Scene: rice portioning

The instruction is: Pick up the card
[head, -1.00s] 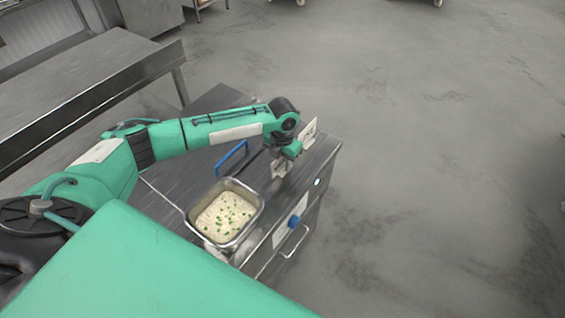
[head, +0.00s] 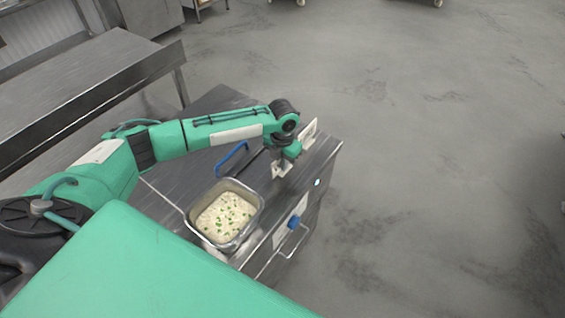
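A small whitish card (head: 311,128) with faint dark marks stands upright at the far right end of the steel counter, just behind my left wrist. My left gripper (head: 281,170) points down at the counter, in front of the card and a little to its left in the picture. Its fingers are small and grey, and I cannot tell whether they are open or shut, or whether they touch anything. My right gripper is not in view.
A steel pan (head: 191,222) of pale rice with green bits sits on the counter (head: 168,176), left of the gripper. A blue handle (head: 232,158) lies behind it. A blue item (head: 294,222) is on the counter's front. Open floor lies right.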

